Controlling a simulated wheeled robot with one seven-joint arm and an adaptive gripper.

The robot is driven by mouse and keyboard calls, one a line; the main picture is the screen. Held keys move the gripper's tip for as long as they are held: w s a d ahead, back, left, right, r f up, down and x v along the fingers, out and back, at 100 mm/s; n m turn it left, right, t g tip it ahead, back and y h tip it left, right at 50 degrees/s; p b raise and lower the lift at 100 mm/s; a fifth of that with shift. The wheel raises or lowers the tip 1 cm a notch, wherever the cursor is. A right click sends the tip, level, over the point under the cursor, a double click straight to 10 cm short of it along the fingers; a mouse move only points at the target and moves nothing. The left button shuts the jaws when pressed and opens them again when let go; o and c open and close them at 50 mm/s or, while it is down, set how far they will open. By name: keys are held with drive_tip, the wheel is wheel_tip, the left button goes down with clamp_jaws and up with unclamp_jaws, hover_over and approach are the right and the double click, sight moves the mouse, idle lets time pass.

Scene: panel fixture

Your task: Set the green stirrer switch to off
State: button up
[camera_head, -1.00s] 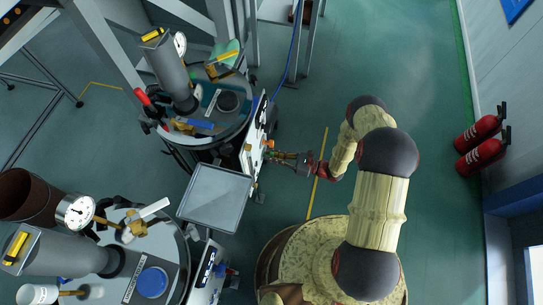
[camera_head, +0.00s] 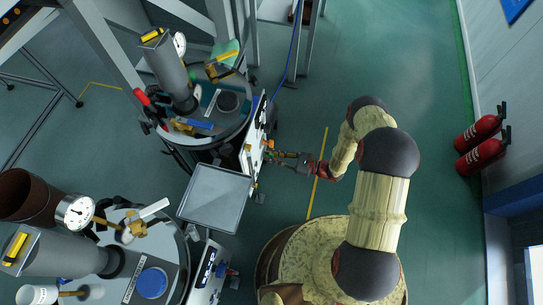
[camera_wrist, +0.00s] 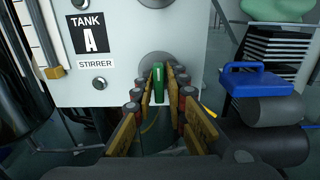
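The green stirrer switch (camera_wrist: 158,82) is a slim green handle with a white mark near its top. It stands upright in the wrist view on the white Tank A panel (camera_wrist: 117,75), to the right of the "STIRRER" label (camera_wrist: 95,64). My gripper (camera_wrist: 161,80) has one finger on each side of the handle, with a narrow gap showing, so it looks open around it.
A blue-handled part (camera_wrist: 254,80) sticks out at the right in the wrist view. A grey tray (camera_head: 215,197) lies just below the panel in the head view. The tank assembly (camera_head: 205,110) stands behind the panel. Open floor lies to the right, with red extinguishers (camera_head: 480,143) by the wall.

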drive_tip(key=o, duration=0.3)
drive_tip(key=v, duration=1.2)
drive_tip(key=shift+r, duration=0.1)
idle(0.4)
